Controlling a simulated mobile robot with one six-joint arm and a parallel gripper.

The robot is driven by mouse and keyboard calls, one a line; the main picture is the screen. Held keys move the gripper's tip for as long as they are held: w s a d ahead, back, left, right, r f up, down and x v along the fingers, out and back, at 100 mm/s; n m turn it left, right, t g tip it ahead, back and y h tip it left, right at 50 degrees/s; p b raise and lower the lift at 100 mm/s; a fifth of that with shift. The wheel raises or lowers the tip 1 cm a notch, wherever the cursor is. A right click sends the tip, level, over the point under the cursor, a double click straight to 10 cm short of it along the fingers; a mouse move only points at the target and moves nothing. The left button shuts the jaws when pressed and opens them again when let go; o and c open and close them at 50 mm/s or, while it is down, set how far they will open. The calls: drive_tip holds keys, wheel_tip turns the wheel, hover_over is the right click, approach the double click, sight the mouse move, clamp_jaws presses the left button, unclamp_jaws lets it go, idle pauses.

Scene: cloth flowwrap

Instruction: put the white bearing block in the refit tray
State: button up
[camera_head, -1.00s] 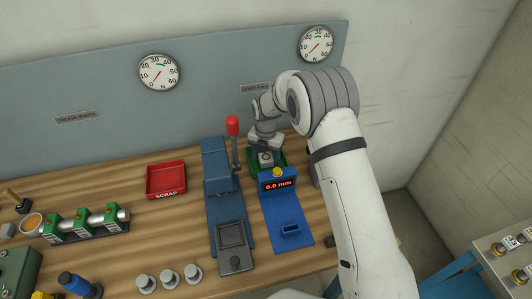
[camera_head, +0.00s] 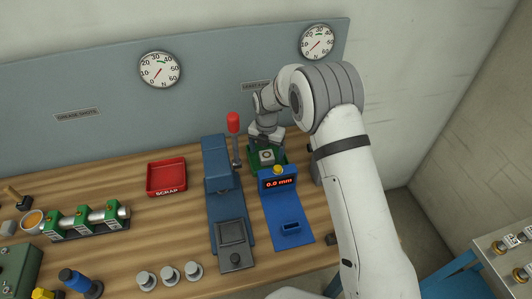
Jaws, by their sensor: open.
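A small pale block with a dark round hole (camera_head: 266,157), which looks like the white bearing block, sits in the green holder at the back of the blue gauge (camera_head: 285,216). The gauge display reads 0.0 mm. My gripper (camera_head: 266,148) is open just behind and above this block. Its fingertips are small and partly hidden, so I cannot tell whether they touch it. I cannot make out which container is the refit tray.
A red SCRAP tray (camera_head: 166,192) and a blue-grey press with a red-knobbed lever (camera_head: 234,123) stand left of the gauge. A green rack (camera_head: 85,228) holds several parts. Round grey pieces (camera_head: 169,274) line the front edge. Several small parts (camera_head: 512,241) sit on a side table at right.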

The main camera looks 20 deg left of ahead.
sight(267, 154)
wheel_tip(267, 154, up, 11)
drive_tip(key=b, duration=0.1)
drive_tip(key=shift+b, duration=0.35)
drive_tip(key=shift+f, duration=0.1)
